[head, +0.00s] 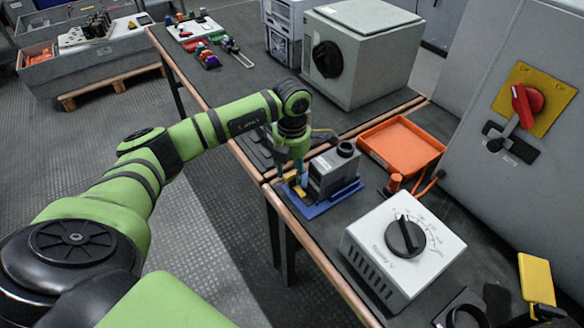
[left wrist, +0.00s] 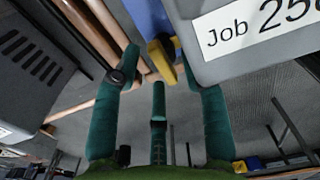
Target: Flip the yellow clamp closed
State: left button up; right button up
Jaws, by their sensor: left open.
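The yellow clamp (head: 297,191) is a small yellow piece at the left end of the blue base (head: 327,206), beside a grey box (head: 334,172). In the left wrist view the clamp (left wrist: 163,62) shows as a yellow bar beside the box, which bears a "Job" label. My left gripper (head: 295,176) is right at the clamp and partly hides it. Its teal fingers (left wrist: 158,72) are spread apart, with the clamp seen between their tips. I cannot tell whether they touch it. My right gripper is not in view.
A white dial box (head: 403,247) stands nearer on the bench, and an orange tray (head: 402,146) lies behind the grey box. A yellow plate (head: 537,280) stands at the right. A grey cabinet with a red switch (head: 527,103) is on the right. The bench's copper edge runs close to my left gripper.

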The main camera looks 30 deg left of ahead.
aim_at(292, 173)
pick_arm(q)
notch_tip(292, 173, up, 12)
dwell(0.4)
dwell(0.4)
